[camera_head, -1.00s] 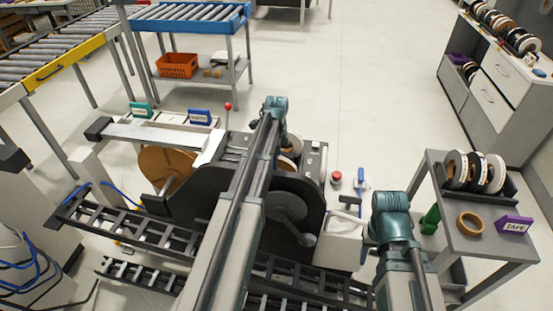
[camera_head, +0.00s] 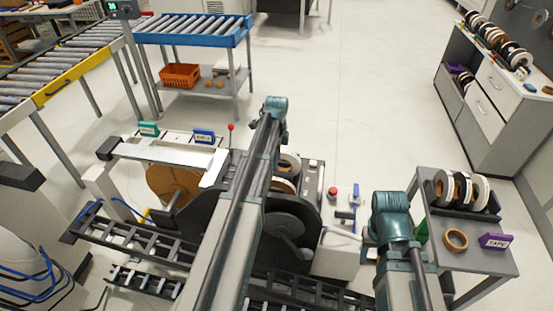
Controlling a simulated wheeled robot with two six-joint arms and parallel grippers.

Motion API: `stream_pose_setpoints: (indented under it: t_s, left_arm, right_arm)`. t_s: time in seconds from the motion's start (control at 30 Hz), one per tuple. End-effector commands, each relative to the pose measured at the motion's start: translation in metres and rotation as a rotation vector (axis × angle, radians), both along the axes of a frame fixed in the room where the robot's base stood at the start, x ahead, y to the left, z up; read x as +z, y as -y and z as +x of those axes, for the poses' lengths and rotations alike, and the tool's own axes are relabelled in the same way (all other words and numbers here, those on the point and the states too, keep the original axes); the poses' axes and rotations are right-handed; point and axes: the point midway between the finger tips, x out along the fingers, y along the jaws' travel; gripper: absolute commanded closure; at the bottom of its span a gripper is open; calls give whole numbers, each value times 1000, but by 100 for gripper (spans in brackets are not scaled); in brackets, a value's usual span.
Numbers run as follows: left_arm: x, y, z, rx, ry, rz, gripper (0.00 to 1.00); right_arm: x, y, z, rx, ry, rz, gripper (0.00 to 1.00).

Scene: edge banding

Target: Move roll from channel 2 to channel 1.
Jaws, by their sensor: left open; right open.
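The dark edge-banding machine (camera_head: 292,212) stands in the middle. At its right part two rolls show partly, an upper one with a pale face (camera_head: 290,162) and a lower brown one (camera_head: 284,185). My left arm hides part of them, and I cannot read which channel each is in. A large brown roll (camera_head: 165,184) sits at the machine's left. My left gripper (camera_head: 275,108) is open at the far end of the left arm, above the machine. My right gripper (camera_head: 391,210) is open between the machine and the side table. Neither gripper's fingers show clearly; no roll is seen held.
A grey side table (camera_head: 465,258) at the right bears several upright rolls (camera_head: 462,188), a flat tan roll (camera_head: 455,240) and a purple TAPE box (camera_head: 495,241). A green object (camera_head: 421,233) is partly behind my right arm. Roller conveyors (camera_head: 195,28) stand at back left. Floor behind the machine is clear.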

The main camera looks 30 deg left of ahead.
Motion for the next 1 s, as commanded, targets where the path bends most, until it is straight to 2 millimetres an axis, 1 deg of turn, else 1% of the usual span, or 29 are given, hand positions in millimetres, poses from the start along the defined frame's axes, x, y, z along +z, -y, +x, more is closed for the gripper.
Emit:
stream_pose_setpoints:
  t_s: [0.03,0.3,0.37,0.4,0.47,0.57,0.6,0.67,0.7,0.77,0.8,0.9,1.0]
  left_arm:
    - [7,0,0,0,0,0,45]
    - [6,0,0,0,0,0,45]
    - [6,5,-2,7,-1,1,45]
    - [6,12,-6,21,-2,1,45]
    - [6,32,-15,60,-5,5,45]
    - [6,84,-42,181,-13,17,45]
    - [6,108,-57,244,-15,25,45]
    - [6,143,-82,347,-16,38,45]
    - [7,164,-98,417,-16,46,45]
    - [7,191,-123,520,-15,60,45]
    - [7,207,-140,585,-11,68,45]
    - [7,238,-176,733,0,86,45]
    - [7,257,-204,849,14,98,45]
  right_arm:
    - [7,0,0,-1,0,0,50]
    - [6,0,0,-2,0,1,50]
    - [6,0,0,-2,0,1,50]
    - [6,0,0,-2,0,0,50]
    - [6,0,0,-2,0,0,50]
    - [6,0,0,-2,0,0,50]
    - [6,0,0,-2,0,0,50]
    - [6,0,0,-2,0,0,50]
    - [6,0,0,-2,0,0,50]
    - [6,0,0,-2,0,0,50]
    - [6,0,0,-2,0,0,50]
    - [6,0,0,-2,0,0,50]
    - [6,0,0,-2,0,0,50]
